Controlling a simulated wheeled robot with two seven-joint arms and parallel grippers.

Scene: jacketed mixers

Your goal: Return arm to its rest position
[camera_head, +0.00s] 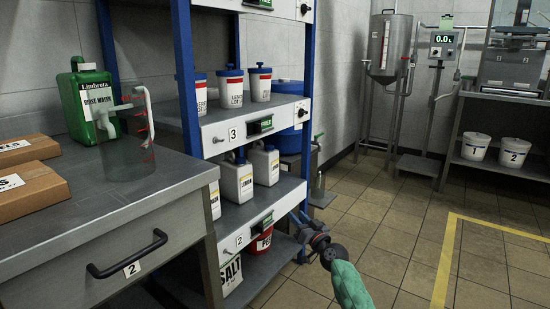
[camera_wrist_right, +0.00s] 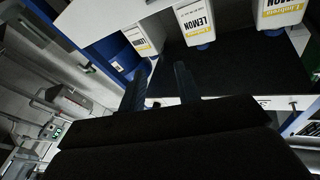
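My right arm comes in from the bottom of the head view, with a green sleeve (camera_head: 348,285) and a dark wrist. Its gripper (camera_head: 300,226) is by the front right corner of the blue-posted shelf rack, beside the lower shelves. In the right wrist view the two dark fingers of the right gripper (camera_wrist_right: 160,85) stand apart with nothing visible between them. White lemon bottles (camera_wrist_right: 196,22) show upside down beyond the fingers, apart from them. My left arm and gripper are not in view.
The shelf rack (camera_head: 192,110) holds lidded tubs (camera_head: 231,88), white bottles (camera_head: 238,180), and salt and red containers below. A steel counter (camera_head: 60,230) at left carries a green jug (camera_head: 82,105), a clear pitcher (camera_head: 125,150) and cardboard boxes (camera_head: 30,190). Tiled floor (camera_head: 395,235) at right is clear.

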